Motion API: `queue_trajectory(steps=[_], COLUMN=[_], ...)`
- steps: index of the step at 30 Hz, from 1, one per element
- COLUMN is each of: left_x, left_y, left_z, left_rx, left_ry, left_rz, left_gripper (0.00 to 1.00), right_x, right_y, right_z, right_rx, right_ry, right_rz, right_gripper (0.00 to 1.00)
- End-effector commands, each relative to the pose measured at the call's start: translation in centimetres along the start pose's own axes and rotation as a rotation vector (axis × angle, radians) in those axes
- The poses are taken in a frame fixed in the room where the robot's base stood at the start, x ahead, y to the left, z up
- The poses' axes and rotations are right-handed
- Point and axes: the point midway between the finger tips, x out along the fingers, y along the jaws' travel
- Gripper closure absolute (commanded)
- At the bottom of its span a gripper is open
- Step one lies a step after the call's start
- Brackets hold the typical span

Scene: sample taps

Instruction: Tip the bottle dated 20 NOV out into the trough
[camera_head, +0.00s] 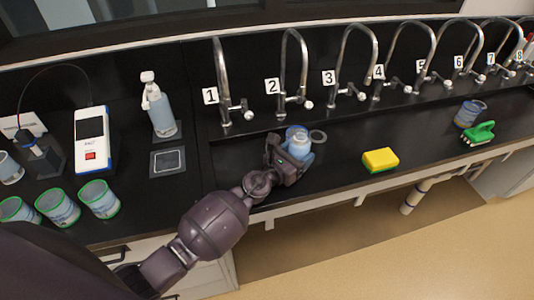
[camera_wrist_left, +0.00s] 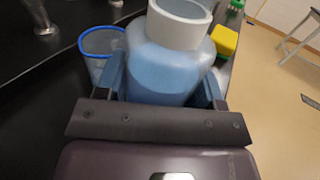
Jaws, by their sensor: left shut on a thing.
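My left gripper (camera_head: 290,160) is shut on a blue bottle (camera_head: 298,143) with an open, wide white neck. In the left wrist view, the bottle (camera_wrist_left: 168,70) sits between the fingers (camera_wrist_left: 165,90), roughly upright, with its neck (camera_wrist_left: 180,22) pointing up. No date can be read on it in either view. The bottle is over the black trough (camera_head: 345,145) in front of tap 2 (camera_head: 292,75). I cannot tell whether its base touches the trough. My right gripper is not in view.
A blue-rimmed cup (camera_wrist_left: 100,45) stands beside the bottle.

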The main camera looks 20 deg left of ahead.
Motion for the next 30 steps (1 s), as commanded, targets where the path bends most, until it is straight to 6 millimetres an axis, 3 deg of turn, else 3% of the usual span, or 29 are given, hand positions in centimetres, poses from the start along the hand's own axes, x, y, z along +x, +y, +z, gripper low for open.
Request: queue_trajectory(steps=[17, 30], left_x=[0.12, 0.02], left_y=[0.06, 0.59], left_z=[-0.08, 0.49], left_rx=[-0.028, -0.225], left_ry=[-0.004, -0.035], left_rz=[0.004, 0.005], left_gripper=[0.73, 0.73], right_x=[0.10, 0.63], right_y=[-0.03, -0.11], right_z=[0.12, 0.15], right_rx=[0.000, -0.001], right_ry=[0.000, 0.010], right_rz=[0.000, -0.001], right_gripper=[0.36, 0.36])
